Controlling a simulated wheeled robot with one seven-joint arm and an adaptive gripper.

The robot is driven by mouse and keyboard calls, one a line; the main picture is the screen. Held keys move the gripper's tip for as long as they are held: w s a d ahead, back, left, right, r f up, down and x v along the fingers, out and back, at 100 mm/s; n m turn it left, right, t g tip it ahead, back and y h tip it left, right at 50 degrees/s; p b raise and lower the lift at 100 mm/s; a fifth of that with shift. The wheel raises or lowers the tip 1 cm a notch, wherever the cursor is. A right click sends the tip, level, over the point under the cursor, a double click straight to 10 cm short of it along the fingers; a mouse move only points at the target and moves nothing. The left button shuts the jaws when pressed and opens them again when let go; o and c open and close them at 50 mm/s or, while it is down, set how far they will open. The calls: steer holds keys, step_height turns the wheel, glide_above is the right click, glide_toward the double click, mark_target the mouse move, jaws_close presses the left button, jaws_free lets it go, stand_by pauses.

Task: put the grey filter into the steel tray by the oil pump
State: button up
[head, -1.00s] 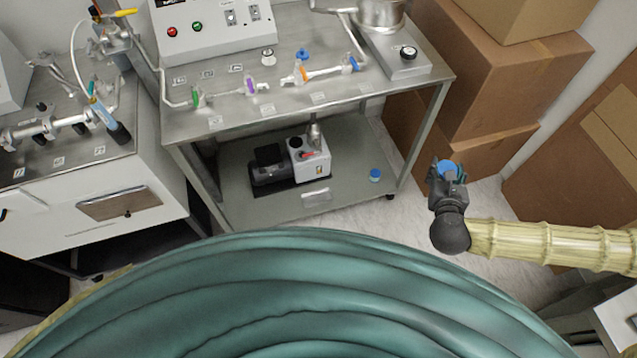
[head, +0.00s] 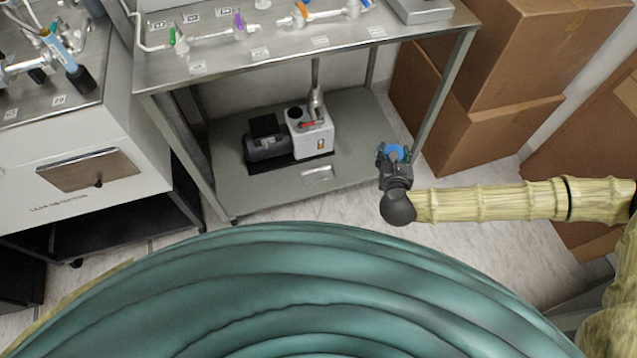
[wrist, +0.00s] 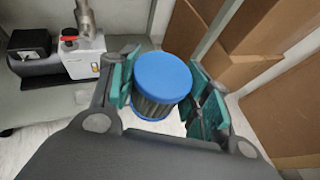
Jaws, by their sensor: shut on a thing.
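The filter (wrist: 160,82) has blue end caps and a grey pleated body. It stands between the two fingers of my gripper (wrist: 163,97) in the wrist view, and the gripper is shut on it. In the head view my gripper (head: 394,154) is at the right front corner of the lower shelf, with the filter's blue cap (head: 394,151) showing. The oil pump (head: 290,135), white and black, stands on the lower shelf to the left, and also shows in the wrist view (wrist: 80,55).
The steel table's upper top (head: 280,52) overhangs the lower shelf (head: 350,125), and a front leg (head: 446,95) stands right of my gripper. Cardboard boxes (head: 500,125) are stacked at the right. The shelf between pump and gripper looks clear.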

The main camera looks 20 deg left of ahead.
steer(key=a+f+n+y+b, duration=0.1)
steer(key=a+f+b, duration=0.9)
steer(key=f+b, duration=0.3)
steer(key=a+f+n+y+b, duration=0.1)
steer(key=a+f+b, duration=0.95)
steer(key=f, duration=0.35)
steer(key=a+f+n+y+b, duration=0.1)
steer(key=a+f+y+b, duration=0.1)
steer(key=a+f+b, duration=0.95)
steer(key=b, duration=0.6)
glide_above(318, 177)
steer(key=f, duration=0.4)
steer(key=shift+s+f, duration=0.1)
steer(key=shift+s, duration=0.1)
steer(key=shift+w+d+f+b, duration=0.1)
steer(key=shift+w+f+b, duration=0.2)
steer(key=shift+b, duration=0.15)
steer(key=shift+f+g+h+b, duration=0.3)
steer(key=shift+f+b, duration=0.65)
steer(key=shift+f, duration=0.45)
steer(key=shift+f, duration=0.15)
steer(key=o, duration=1)
steer(key=shift+o, duration=0.2)
